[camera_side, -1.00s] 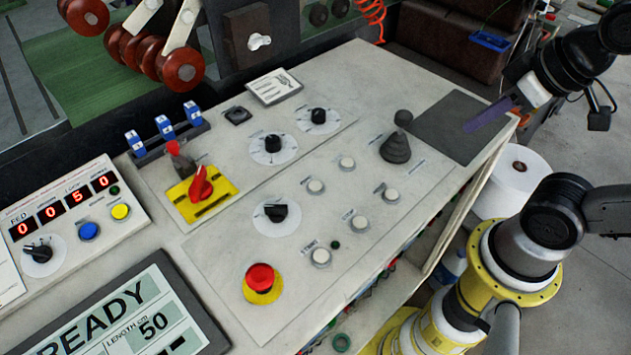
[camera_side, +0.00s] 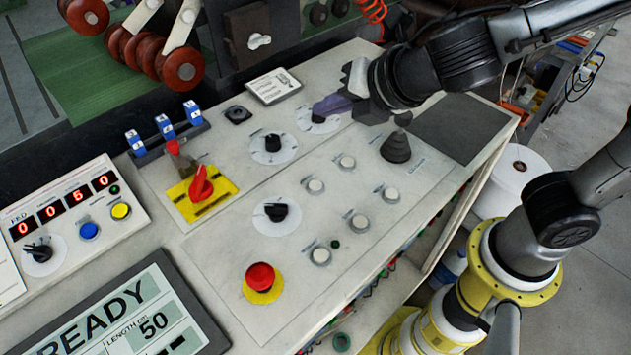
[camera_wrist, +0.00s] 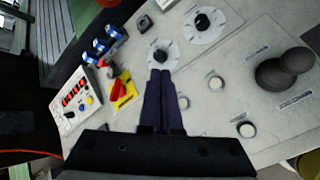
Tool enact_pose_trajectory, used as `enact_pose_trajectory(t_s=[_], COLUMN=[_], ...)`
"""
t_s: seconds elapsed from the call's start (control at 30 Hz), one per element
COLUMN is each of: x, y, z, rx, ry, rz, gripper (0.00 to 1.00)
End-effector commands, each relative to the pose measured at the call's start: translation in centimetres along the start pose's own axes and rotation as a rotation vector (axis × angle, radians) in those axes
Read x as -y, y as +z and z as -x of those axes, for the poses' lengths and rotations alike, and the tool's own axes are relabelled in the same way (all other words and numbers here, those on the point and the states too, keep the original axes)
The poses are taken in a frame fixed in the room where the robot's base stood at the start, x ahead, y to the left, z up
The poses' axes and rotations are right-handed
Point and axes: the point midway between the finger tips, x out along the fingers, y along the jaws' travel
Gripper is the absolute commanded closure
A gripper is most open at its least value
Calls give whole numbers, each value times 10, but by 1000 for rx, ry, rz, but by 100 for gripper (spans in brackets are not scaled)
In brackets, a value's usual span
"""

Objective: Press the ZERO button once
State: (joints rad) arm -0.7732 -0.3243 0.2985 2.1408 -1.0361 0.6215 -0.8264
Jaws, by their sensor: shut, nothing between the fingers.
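The counter box (camera_side: 75,215) at the left of the panel shows red digits 0 0 5 0. It carries a blue button (camera_side: 89,230) and a yellow button (camera_side: 121,210); their labels are too small to read, so I cannot tell which is ZERO. In the wrist view the blue button (camera_wrist: 81,89) and yellow button (camera_wrist: 89,100) show at the left. My gripper (camera_side: 326,106) is shut and empty above the panel's back part, well right of the counter box. Its dark fingers (camera_wrist: 161,76) point toward a dial in the wrist view.
Several white buttons (camera_side: 347,162), black dials (camera_side: 273,142), a red switch on a yellow plate (camera_side: 201,186), a red mushroom button (camera_side: 260,277) and a black joystick (camera_side: 396,147) stand on the panel. Blue-and-white blocks (camera_side: 164,126) rise near the counter box. A READY screen (camera_side: 125,318) lies in front.

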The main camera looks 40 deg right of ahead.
Motion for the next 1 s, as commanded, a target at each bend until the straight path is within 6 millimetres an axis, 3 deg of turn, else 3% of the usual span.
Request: enact_pose_trajectory(t_s=[0.1,0.2,0.67,1.0], x=[-5,-7,-6,13], y=[-27,-37,-40,-57], z=[-1,1,1,-22], rx=[-40,-55,-59,-59], ry=[6,12,15,11], rz=[60,80,81,84], gripper=[100,100,100,100])
